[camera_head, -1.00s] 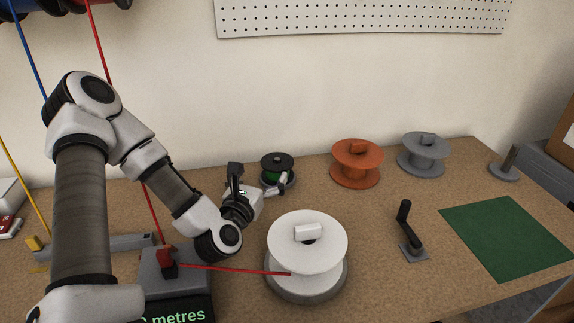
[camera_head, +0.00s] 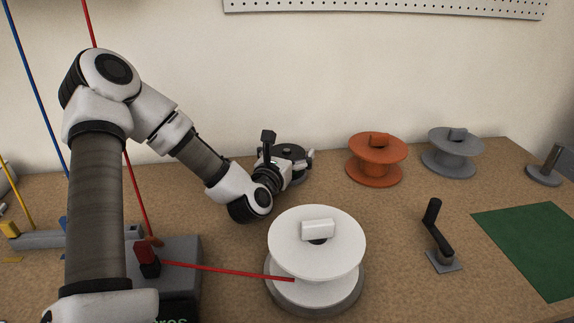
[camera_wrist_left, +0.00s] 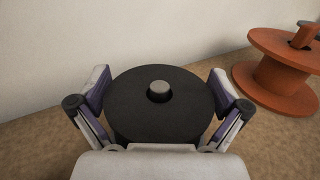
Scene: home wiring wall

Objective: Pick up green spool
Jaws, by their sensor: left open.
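My left gripper (camera_head: 296,168) is open at the spool, with one finger on each side; in the left wrist view the fingers (camera_wrist_left: 160,100) stand apart around the flange. I cannot tell whether they touch it. My right gripper is not in view.
An orange spool (camera_head: 376,165) stands right of the green one, also in the left wrist view (camera_wrist_left: 278,78). A grey spool (camera_head: 453,158) is beyond it. A white spool (camera_head: 316,239) with red wire stands in front. A crank (camera_head: 436,236) and green mat (camera_head: 535,245) are at right.

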